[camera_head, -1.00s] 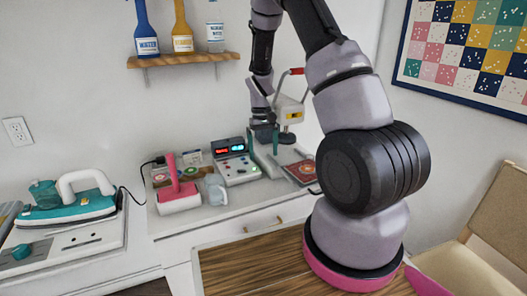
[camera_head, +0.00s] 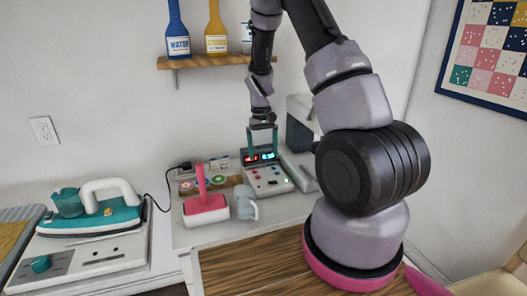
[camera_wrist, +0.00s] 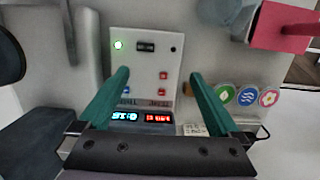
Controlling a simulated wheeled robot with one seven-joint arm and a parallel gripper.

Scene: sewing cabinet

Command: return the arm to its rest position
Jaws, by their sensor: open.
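My gripper (camera_head: 262,139) hangs from my arm in the head view, its fingers pointing down above the grey control box (camera_head: 268,180) with lit blue and red displays. In the wrist view, the two teal fingers of my gripper (camera_wrist: 160,95) stand wide apart with nothing between them. The control box (camera_wrist: 143,68) lies beyond and between them, with a green light, red buttons and a blue button. In the head view, my arm covers part of the counter to the right of the box.
A teal iron (camera_head: 95,213) sits on a white station at the left. A shelf (camera_head: 205,61) with bottles is above. Wooden boards (camera_head: 240,268) lie in front.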

